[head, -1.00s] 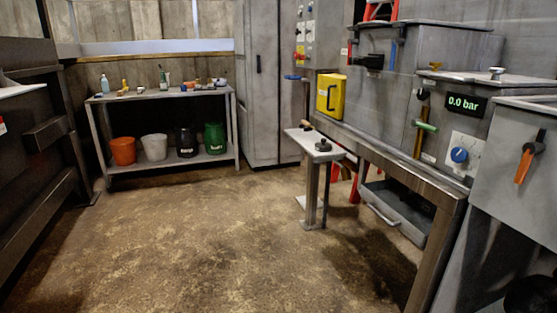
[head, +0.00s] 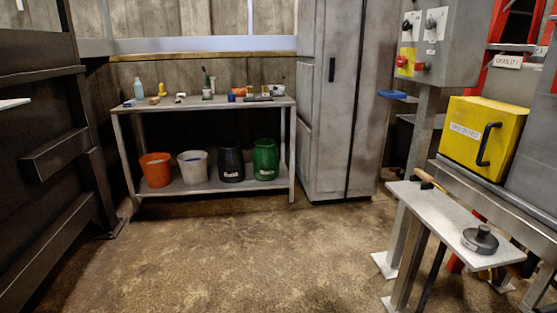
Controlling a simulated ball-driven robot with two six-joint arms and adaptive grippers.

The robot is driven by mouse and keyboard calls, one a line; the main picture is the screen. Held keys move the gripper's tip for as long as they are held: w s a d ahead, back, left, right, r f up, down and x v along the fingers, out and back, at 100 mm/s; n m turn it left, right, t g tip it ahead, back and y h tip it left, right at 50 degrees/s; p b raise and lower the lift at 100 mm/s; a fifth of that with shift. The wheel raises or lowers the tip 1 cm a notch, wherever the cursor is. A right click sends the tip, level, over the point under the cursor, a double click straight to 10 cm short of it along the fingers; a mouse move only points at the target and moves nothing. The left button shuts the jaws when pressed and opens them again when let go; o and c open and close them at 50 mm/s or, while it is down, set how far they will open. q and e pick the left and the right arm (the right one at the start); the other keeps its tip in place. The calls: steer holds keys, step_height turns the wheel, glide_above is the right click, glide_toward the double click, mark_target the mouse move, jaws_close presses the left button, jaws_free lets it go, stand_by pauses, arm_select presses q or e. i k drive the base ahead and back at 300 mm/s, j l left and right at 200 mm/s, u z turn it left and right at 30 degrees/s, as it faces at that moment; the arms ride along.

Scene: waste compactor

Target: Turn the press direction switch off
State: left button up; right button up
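A grey control box (head: 451,40) stands at the upper right. It carries a black rotary knob (head: 407,26) on a white plate at its left side and a grey-looking knob (head: 430,24) on a second white plate. Below these are a red button (head: 401,61) on a yellow plate and another small red control (head: 419,66). The plate labels are too small to read, so I cannot tell which control is the press direction switch or its setting. Neither of my grippers is in view.
A yellow box (head: 471,157) with a black handle and a small side table (head: 440,205) with a dark round weight (head: 480,240) stand at right. A workbench (head: 215,103) with small items and buckets is at the back, beside a grey cabinet (head: 335,125). The middle floor is clear.

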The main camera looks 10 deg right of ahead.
mark_target(406, 26)
steer(key=i, duration=1.15)
steer(key=i+j+z, duration=0.1)
steer(key=i, duration=1.05)
